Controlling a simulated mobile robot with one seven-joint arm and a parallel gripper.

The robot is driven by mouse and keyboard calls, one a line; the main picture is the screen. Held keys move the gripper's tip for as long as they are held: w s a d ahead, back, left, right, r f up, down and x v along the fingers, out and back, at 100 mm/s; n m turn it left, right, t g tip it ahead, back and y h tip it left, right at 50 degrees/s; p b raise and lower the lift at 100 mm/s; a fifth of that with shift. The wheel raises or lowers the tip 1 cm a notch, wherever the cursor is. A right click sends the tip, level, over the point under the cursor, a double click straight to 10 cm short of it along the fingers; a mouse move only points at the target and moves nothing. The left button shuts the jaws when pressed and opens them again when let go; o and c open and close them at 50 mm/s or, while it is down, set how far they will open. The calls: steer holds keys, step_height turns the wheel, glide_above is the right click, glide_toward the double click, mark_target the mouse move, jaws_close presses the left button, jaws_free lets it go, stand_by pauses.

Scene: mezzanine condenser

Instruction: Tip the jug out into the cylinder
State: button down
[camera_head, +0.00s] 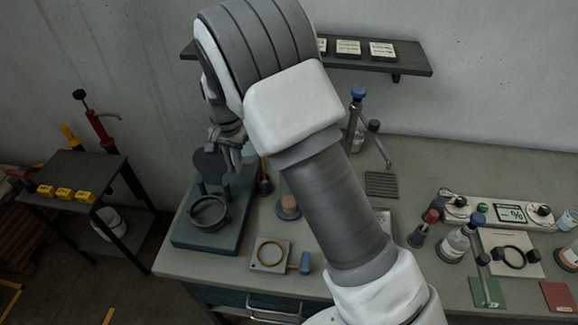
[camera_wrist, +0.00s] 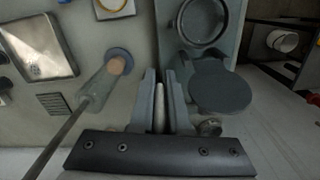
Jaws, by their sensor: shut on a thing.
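My gripper (camera_head: 232,158) is above the back left of the bench, beside the teal stand. In the wrist view my gripper (camera_wrist: 160,80) is closed on a pale narrow thing (camera_wrist: 159,108); I cannot tell whether it is part of the jug. No jug shape can be clearly made out in either view. A clear, cylinder-like vessel (camera_wrist: 94,88) with a tan round part at one end and a blue-grey base stands left of my gripper in the wrist view.
The teal stand (camera_head: 180,238) carries a dark ring and an upright black disc (camera_wrist: 220,88), close to my gripper. A square plate with a ring (camera_head: 270,268) lies in front. A shelf (camera_head: 410,62) juts out behind.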

steer(key=shift+d+r+t+y, duration=0.25)
steer(key=shift+r+t+y, duration=0.2)
steer(key=shift+y, duration=0.45)
steer(key=y+b, duration=0.1)
steer(key=y, duration=0.1)
steer(key=d+t+y+b, duration=0.1)
steer(key=y+b, duration=0.1)
steer(key=t+y+b, duration=0.1)
steer(key=y, duration=0.1)
steer(key=shift+s+d+f+y+b, duration=0.25)
steer(key=shift+s+d+y+b, duration=0.1)
steer(key=shift+s+d+y, duration=0.05)
steer(key=shift+a+f+t+y+b, duration=0.1)
steer(key=shift+t+y+b, duration=0.5)
steer(key=shift+b, duration=1.55)
steer(key=shift+f+t+y+b, duration=0.25)
steer(key=shift+f+y+b, duration=0.7)
steer(key=shift+b, duration=1.5)
